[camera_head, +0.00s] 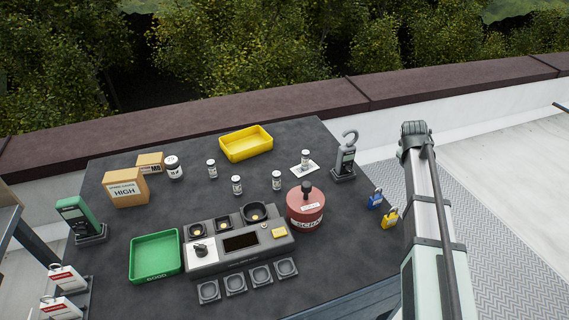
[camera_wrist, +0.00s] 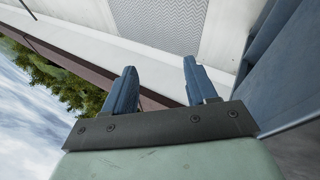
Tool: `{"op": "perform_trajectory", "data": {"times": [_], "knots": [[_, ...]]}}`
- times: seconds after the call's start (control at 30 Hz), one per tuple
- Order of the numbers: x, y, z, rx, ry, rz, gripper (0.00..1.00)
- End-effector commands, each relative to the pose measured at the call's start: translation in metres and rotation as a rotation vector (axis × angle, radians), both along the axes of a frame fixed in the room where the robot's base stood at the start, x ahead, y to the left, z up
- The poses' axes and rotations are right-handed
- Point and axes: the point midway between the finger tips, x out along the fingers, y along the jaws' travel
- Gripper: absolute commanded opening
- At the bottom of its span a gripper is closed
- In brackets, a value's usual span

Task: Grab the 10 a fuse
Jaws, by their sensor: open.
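Several small white cylinders with dark ends, which look like fuses, stand on the dark table (camera_head: 130,222) in the head view. One fuse (camera_head: 211,169) stands at the left, one fuse (camera_head: 237,185) in the middle, and one fuse (camera_head: 277,180) to its right. Another fuse (camera_head: 305,158) stands on a white slip. A larger white cylinder (camera_head: 174,168) stands beside the boxes. Their ratings are too small to read, so I cannot tell which is 10 A. My gripper (camera_wrist: 160,64) is open and empty in the wrist view, away from the table top. The head view does not show its fingers.
A grey tester (camera_head: 238,267) with round sockets stands at the front, with several small square trays (camera_head: 235,284) before it. A green tray (camera_head: 156,257), yellow tray (camera_head: 246,143), red scrap pot (camera_head: 305,211), hooked meter (camera_head: 345,161), cardboard boxes (camera_head: 125,187) and padlocks (camera_head: 389,217) stand around.

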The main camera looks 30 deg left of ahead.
Motion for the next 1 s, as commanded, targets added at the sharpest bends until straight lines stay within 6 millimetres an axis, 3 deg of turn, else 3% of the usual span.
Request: {"op": "perform_trajectory", "data": {"times": [0.03,0.27,0.4,0.6,0.77,1.0], "knots": [[0.003,0.026,0.021,-0.016,-0.027,0.030,0.57],[-0.005,0.128,0.099,-0.076,-0.134,0.133,0.57],[-0.022,0.190,0.142,-0.092,-0.193,0.188,0.57],[-0.064,0.280,0.184,-0.054,-0.228,0.252,0.57],[-0.118,0.356,0.187,0.054,-0.161,0.285,0.57],[-0.237,0.464,0.152,0.277,0.116,0.307,0.57]]}}
